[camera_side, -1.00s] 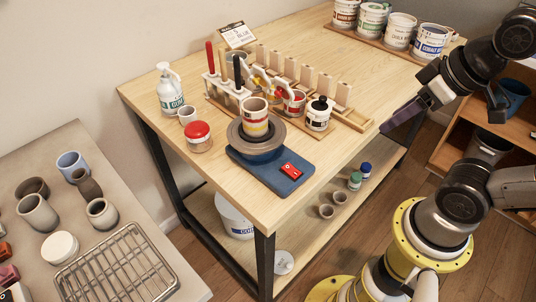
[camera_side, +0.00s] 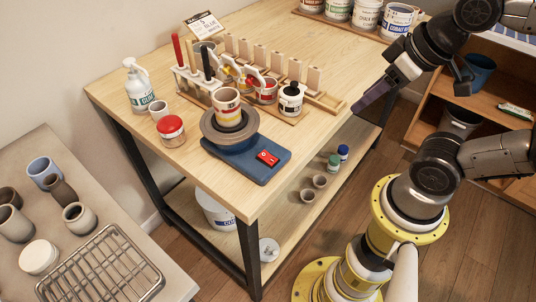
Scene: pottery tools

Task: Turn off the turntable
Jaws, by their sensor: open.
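The turntable has a blue base (camera_side: 274,170) and a round grey wheel (camera_side: 211,131), and it stands near the table's front edge. A striped cup (camera_side: 227,104) in cream, red and yellow stands upright on the wheel. A red switch (camera_side: 268,158) sits on the right part of the base; I cannot tell which way it is tipped. My gripper (camera_side: 411,99) is open and empty, up and to the right of the turntable, well apart from the switch. One finger looks long and purple.
A red-lidded jar (camera_side: 171,129), a spray bottle (camera_side: 138,87) and a small grey cup (camera_side: 159,110) stand left of the turntable. A black-capped bottle (camera_side: 290,100) and a wooden rack (camera_side: 320,97) are close behind.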

